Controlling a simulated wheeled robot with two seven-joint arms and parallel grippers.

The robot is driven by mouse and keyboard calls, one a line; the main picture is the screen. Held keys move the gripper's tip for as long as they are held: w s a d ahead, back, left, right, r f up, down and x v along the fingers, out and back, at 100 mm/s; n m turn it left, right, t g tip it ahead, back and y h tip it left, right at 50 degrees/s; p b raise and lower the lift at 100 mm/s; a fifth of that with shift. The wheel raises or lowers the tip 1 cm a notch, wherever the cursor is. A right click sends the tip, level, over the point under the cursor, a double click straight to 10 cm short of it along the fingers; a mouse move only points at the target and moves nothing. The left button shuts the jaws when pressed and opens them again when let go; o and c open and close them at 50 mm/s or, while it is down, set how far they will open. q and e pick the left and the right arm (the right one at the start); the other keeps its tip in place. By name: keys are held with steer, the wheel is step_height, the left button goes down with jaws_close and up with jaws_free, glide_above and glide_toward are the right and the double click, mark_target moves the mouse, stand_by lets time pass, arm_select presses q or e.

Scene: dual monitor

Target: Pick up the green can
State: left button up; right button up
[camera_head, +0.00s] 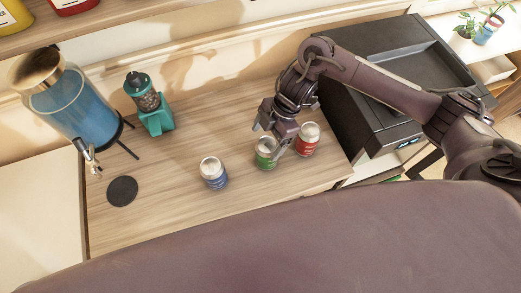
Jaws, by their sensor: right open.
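The green can (263,161) stands upright on the wooden counter, with a pale lid, between a blue can (214,176) on its left and a red can (308,145) on its right. My right gripper (268,138) reaches in from the right and points down at the green can. Its fingers are open, and they overlap the can's top and right side in the picture. I cannot tell whether they touch it. Part of the green can is hidden by a finger. My left gripper is not in view.
The red can is close to my right gripper. A black coaster (122,191), a blue drink dispenser (82,108) and a teal grinder (149,104) are on the left. A black printer-like machine (350,105) stands at the right. The counter (165,215) is clear at front left.

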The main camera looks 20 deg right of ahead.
mark_target(260, 151)
steer(key=x, duration=0.1)
steer(key=p+x, duration=0.1)
steer(key=x, duration=0.2)
steer(key=shift+s+a+f+p, duration=0.25)
steer(key=shift+s+p, duration=0.1)
steer(key=shift+a+f, duration=0.1)
steer(key=shift+f, duration=0.2)
steer(key=c, duration=0.8)
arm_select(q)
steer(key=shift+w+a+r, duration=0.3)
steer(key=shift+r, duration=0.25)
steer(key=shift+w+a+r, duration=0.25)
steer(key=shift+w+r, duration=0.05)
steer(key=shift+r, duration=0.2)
arm_select(e)
steer(key=c, duration=0.5)
